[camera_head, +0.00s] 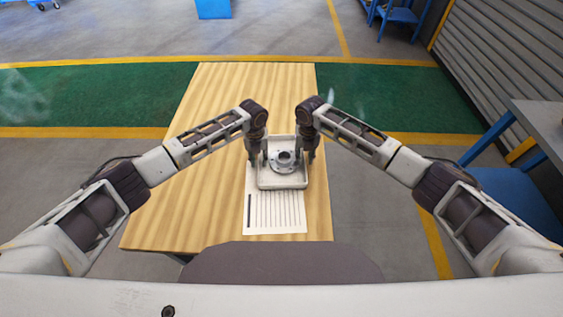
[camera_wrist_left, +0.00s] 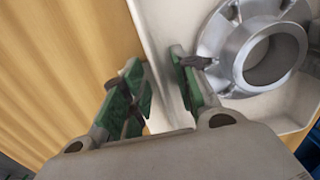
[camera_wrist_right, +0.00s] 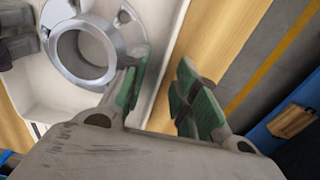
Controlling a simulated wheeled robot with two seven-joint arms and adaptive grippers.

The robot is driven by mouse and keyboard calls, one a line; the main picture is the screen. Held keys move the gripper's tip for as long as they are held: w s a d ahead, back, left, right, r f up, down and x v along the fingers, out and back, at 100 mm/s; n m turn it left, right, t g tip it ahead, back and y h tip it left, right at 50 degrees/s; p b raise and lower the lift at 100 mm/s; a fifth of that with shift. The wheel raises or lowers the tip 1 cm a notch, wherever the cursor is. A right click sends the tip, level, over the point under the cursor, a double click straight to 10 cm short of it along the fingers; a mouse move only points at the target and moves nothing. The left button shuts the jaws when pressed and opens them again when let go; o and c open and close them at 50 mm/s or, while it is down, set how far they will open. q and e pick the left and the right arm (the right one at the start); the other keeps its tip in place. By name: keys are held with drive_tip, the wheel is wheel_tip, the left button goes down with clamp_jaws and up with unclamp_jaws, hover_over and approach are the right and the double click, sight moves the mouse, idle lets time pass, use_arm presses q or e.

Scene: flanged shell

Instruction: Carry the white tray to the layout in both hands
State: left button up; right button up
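The white tray (camera_head: 283,185) is on the wooden table, at the far end of a white lined sheet (camera_head: 275,214). A grey metal flanged shell (camera_head: 284,161) sits in it, also seen in the left wrist view (camera_wrist_left: 262,50) and right wrist view (camera_wrist_right: 88,48). My left gripper (camera_wrist_left: 160,82) points down at the tray's left wall, one finger inside and one outside. My right gripper (camera_wrist_right: 160,85) straddles the right wall likewise. Both pairs of fingers stand apart, with gaps visible around the wall. Whether any fingertip touches the wall is unclear.
The wooden table (camera_head: 190,200) is bare to the left of the tray and beyond it. Its right edge lies close to my right gripper. A grey bench (camera_head: 535,125) with blue legs stands off to the right.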

use_arm(q)
clamp_jaws()
use_arm(e)
clamp_jaws()
use_arm(q)
drive_tip(key=shift+w+r, duration=0.1)
use_arm(e)
drive_tip(key=shift+w+r, duration=0.1)
